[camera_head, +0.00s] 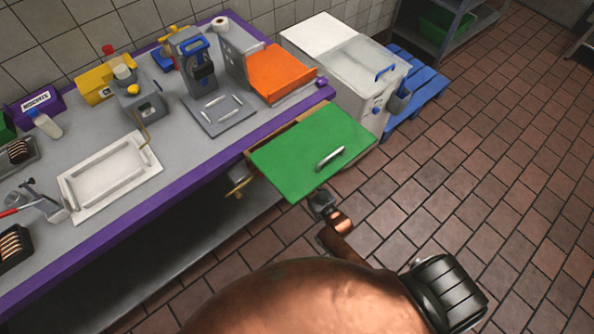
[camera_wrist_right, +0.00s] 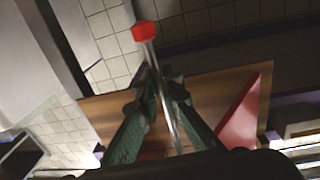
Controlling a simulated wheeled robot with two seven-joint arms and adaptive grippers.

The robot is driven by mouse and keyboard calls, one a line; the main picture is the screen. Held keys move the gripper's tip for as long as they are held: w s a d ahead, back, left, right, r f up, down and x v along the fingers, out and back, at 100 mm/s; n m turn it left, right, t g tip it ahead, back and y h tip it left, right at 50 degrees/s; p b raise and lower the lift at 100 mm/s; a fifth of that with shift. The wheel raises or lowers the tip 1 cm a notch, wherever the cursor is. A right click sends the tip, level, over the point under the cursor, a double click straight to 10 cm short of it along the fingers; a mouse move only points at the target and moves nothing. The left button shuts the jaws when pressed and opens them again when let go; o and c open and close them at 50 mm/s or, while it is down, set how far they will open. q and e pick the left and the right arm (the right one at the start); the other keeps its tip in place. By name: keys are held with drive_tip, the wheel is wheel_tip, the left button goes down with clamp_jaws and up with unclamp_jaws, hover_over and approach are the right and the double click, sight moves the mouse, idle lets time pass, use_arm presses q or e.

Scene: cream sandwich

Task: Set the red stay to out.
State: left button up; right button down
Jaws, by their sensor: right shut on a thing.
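In the right wrist view, the fingers of my right gripper (camera_wrist_right: 157,90) close around a slim metal rod with a red end (camera_wrist_right: 146,32). The rod runs between the fingers, and its lower end is hidden. A red flat panel (camera_wrist_right: 241,116) slants to the right of the fingers, apart from them. I cannot tell how the rod and panel are joined. In the head view my right gripper (camera_head: 322,203) is at the near edge of the green flap (camera_head: 305,150), partly below it. The rod is hidden there. My left gripper is not in view.
The green flap has a silver handle (camera_head: 330,158) and adjoins the purple-edged bench (camera_head: 180,204). A brass-coloured part (camera_head: 239,187) shows below its left side. The bench holds a white tray (camera_head: 110,177) and an orange board (camera_head: 282,72).

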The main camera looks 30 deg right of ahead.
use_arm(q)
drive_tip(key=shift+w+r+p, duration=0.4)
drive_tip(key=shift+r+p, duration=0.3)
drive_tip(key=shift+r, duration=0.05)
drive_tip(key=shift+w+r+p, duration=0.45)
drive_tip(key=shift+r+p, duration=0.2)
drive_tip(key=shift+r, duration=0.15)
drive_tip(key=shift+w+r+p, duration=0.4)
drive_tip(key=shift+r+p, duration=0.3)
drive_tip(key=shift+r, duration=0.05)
use_arm(e)
drive_tip(key=s+a, duration=0.4)
drive_tip(key=s, duration=0.4)
drive_tip(key=shift+s+a, duration=0.15)
drive_tip(key=shift+a, duration=0.25)
drive_tip(key=shift+s+f, duration=0.1)
drive_tip(key=c, duration=2.3)
unclamp_jaws()
drive_tip(key=shift+o, duration=1)
drive_tip(key=shift+a, duration=0.15)
drive_tip(key=s+d, duration=0.1)
drive_tip(key=s, duration=1)
drive_tip(key=shift+s+d, duration=0.35)
drive_tip(key=shift+d, duration=0.05)
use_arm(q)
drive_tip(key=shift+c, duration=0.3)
